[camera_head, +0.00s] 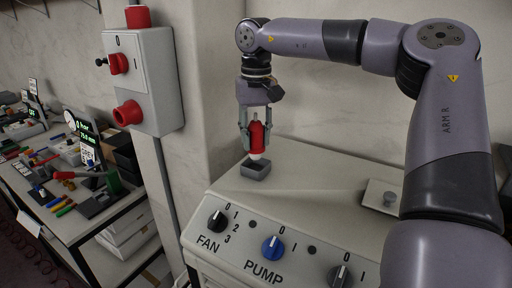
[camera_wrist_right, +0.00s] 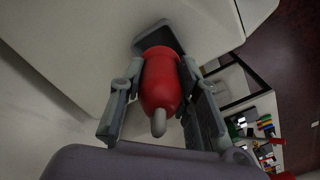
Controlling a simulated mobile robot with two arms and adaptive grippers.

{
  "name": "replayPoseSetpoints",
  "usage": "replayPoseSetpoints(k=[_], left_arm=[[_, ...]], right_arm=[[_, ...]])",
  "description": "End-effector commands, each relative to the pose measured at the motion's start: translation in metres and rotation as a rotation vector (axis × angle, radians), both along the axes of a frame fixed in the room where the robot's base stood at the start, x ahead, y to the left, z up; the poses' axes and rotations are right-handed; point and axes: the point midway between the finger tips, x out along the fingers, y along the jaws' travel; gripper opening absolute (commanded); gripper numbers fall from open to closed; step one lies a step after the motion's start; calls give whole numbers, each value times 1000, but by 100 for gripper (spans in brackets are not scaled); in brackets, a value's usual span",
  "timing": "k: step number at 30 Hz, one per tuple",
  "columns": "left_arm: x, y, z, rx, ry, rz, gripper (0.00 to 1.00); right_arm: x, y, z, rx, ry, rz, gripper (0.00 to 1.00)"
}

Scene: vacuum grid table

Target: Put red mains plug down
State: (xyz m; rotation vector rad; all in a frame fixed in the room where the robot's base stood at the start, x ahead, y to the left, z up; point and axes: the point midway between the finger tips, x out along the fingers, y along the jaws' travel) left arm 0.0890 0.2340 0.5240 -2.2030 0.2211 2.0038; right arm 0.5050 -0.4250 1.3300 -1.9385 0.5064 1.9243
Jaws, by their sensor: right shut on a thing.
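The red mains plug (camera_head: 257,138) is held upright between the fingers of my right gripper (camera_head: 258,132), which is shut on it. The plug's pale lower end is at a small grey open box (camera_head: 256,171) on top of the control cabinet. I cannot tell whether the plug touches the box. In the right wrist view the red plug (camera_wrist_right: 161,82) lies between the two fingers (camera_wrist_right: 160,100), its grey tip toward the camera and the dark grey box (camera_wrist_right: 150,36) behind its far end. My left gripper is not in view.
The cabinet top (camera_head: 318,190) is mostly clear, with a light plate and grey knob (camera_head: 388,199) at right. Its front has FAN and PUMP dials (camera_head: 272,248). A grey switch box (camera_head: 150,80) with red controls is mounted at left. A cluttered workbench (camera_head: 62,215) stands further left.

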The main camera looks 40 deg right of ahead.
Motion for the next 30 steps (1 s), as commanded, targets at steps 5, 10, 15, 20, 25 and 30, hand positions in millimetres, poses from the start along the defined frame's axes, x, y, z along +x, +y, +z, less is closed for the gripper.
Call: replayPoseSetpoints(k=[5,10,15,20,25,30], left_arm=[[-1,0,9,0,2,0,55],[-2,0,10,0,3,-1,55],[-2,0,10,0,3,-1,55],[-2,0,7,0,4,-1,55],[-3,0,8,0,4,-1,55],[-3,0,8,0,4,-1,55]], right_arm=[[-1,0,-27,2,6,1,0],[-1,0,-39,1,2,0,0],[-1,0,-39,1,2,0,0],[-1,0,-43,1,2,0,0],[-1,0,-42,1,2,0,41],[-1,0,-42,1,2,0,50]])
